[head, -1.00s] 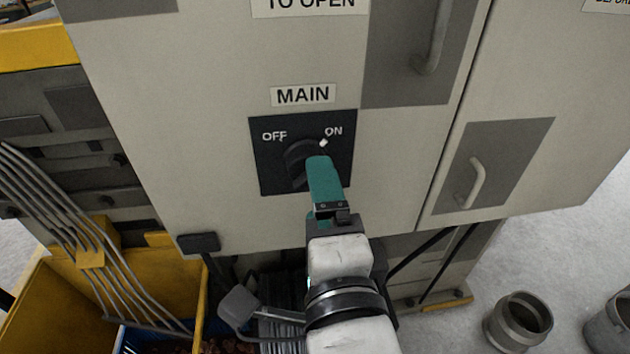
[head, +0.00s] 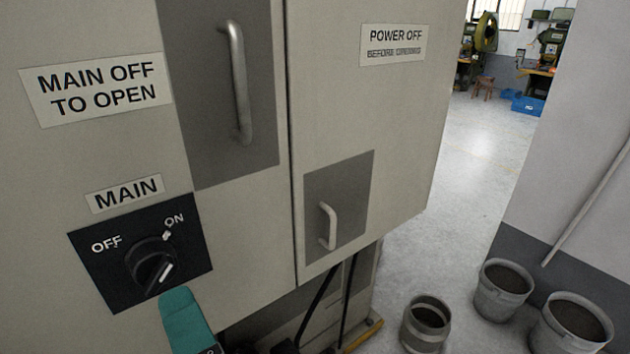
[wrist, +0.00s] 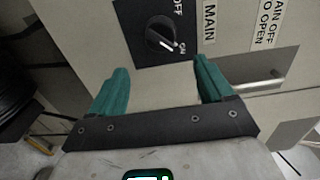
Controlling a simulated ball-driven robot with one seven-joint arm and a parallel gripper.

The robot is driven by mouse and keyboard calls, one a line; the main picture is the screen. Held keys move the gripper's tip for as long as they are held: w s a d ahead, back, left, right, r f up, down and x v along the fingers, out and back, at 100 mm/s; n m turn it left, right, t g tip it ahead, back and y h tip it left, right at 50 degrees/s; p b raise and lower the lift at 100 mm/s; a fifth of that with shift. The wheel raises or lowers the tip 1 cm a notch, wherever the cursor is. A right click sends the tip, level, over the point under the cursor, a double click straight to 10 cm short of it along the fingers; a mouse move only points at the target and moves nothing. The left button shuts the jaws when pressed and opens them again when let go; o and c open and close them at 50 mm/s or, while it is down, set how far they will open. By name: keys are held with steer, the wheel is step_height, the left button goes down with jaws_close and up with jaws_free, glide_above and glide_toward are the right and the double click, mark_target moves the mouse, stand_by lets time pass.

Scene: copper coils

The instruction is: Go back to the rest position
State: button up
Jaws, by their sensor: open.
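The black MAIN switch knob (head: 150,262) sits on a dark plate (head: 95,275) marked OFF and ON, on the front of a beige cabinet. The white stripe on the knob lies on its right side, toward the ON side. My gripper (head: 185,310) is just below the plate in the head view, with one teal finger showing. In the wrist view my gripper (wrist: 160,70) has both teal fingers wide apart with nothing between them. The knob (wrist: 160,35) is ahead of the fingers there, apart from them.
The cabinet has a tall door handle (head: 238,85) and a smaller handle (head: 328,226). Grey pots (head: 427,322) stand on the floor at lower right, near a wall (head: 590,170). Open floor (head: 480,160) stretches beyond the cabinet toward workbenches.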

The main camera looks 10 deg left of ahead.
steer(key=w+d+f+n+g+h, duration=0.1)
steer(key=w+d+f+n+h, duration=0.3)
steer(key=d+f, duration=0.7)
steer(key=w+d+f+m+g+h, duration=0.1)
steer(key=w+d+f+g+h, duration=0.15)
steer(key=d+f+h, duration=0.65)
steer(key=s+d+f+n+g, duration=0.2)
steer(key=s+d+f+g, duration=0.1)
steer(key=s+d+f, duration=0.6)
steer(key=s+d+f+n+g, duration=0.2)
steer(key=s+d+f+g, duration=0.2)
steer(key=s+d+f, duration=0.4)
steer(key=d+f, duration=0.1)
steer(key=d, duration=0.4)
steer(key=shift+s+d+f+n+h, duration=0.25)
steer(key=shift+s+d+n+h, duration=0.1)
steer(key=shift+n+h, duration=0.05)
